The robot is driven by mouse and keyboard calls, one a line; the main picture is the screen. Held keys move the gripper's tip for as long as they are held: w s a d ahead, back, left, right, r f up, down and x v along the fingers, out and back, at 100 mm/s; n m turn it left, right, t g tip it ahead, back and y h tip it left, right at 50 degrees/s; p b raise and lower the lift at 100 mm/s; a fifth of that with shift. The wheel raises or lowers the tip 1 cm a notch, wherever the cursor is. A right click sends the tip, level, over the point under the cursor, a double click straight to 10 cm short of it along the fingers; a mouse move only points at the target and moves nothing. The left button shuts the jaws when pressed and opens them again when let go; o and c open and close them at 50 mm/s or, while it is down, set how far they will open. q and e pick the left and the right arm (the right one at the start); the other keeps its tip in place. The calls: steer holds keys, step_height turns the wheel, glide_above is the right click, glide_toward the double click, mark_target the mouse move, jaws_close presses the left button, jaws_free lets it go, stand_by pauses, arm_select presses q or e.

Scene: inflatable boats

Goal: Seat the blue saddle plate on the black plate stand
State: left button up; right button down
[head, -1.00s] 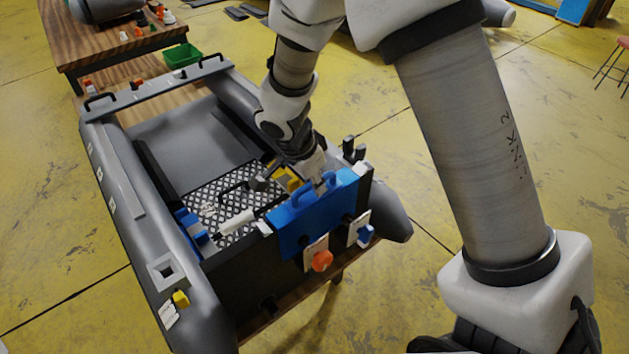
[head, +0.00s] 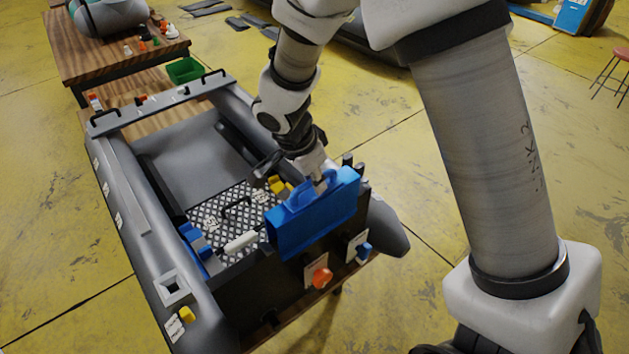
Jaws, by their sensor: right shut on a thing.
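The blue saddle plate (head: 312,218) is a flat blue piece with loop handles on its top edge. It is at the boat's near end, upright, in front of or over the black transom board (head: 245,290). My right gripper (head: 322,184) comes down from above and is shut on the plate's top handle. I cannot make out a separate black plate stand; the plate and gripper hide part of the black board. Whether the plate touches the board is unclear. My left gripper is not in view.
The grey inflatable boat (head: 132,200) rests on a wooden table. In it are a diamond-patterned floor plate (head: 232,212), a white cylinder (head: 241,242) and blue parts (head: 196,240). An orange knob (head: 322,278) and a blue knob (head: 364,250) sit on the transom. A green bin (head: 186,70) is behind.

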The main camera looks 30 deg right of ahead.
steer(key=shift+r+p, duration=2.65)
steer(key=shift+r, duration=1.55)
steer(key=shift+f, duration=0.1)
